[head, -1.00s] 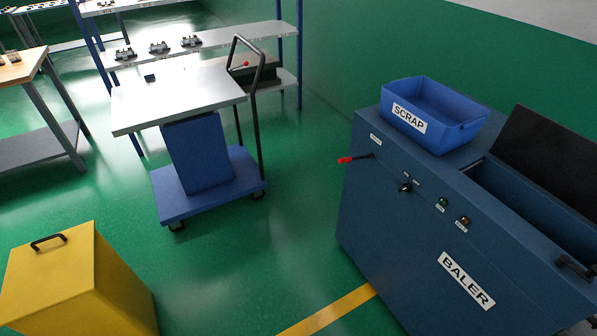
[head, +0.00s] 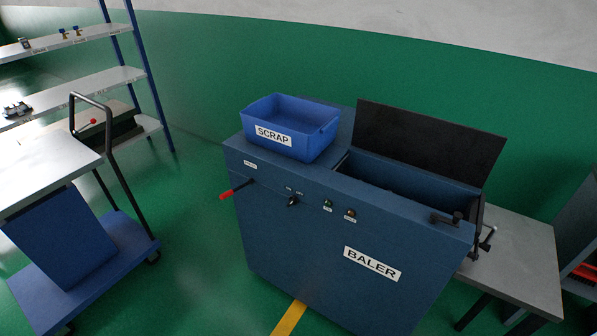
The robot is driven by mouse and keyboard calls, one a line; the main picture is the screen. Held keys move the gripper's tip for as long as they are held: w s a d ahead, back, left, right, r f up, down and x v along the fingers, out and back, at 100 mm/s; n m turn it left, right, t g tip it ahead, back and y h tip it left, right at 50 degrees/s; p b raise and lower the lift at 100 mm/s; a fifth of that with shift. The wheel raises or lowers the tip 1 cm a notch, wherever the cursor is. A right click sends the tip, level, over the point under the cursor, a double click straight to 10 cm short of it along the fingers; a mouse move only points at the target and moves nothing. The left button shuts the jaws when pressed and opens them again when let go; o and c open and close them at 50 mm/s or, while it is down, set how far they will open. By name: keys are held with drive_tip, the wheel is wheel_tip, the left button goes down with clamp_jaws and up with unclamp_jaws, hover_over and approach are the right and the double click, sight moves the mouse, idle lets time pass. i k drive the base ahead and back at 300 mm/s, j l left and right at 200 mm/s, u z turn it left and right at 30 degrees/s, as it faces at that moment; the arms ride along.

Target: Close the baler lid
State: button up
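The blue baler (head: 345,250) stands right of centre in the head view, with a white BALER label on its front. Its dark lid (head: 428,142) is open and stands up, leaning back along the rear edge of the opening. The chamber opening (head: 400,187) shows below the lid; its floor is hidden. A red-tipped lever (head: 228,194), a black knob and two small buttons sit along the front. A dark latch-like part (head: 447,219) sits at the right front corner of the top. My gripper is not in view.
A blue SCRAP bin (head: 291,127) stands on the baler's left top. A trolley (head: 85,235) with a grey top stands at left, shelving (head: 75,80) behind it. A grey table (head: 515,262) is right of the baler. Green floor is clear between trolley and baler.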

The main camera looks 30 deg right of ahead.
sight(465, 154)
drive_tip(key=l+z, duration=0.15)
drive_tip(key=z, duration=0.6)
drive_tip(key=k, duration=0.05)
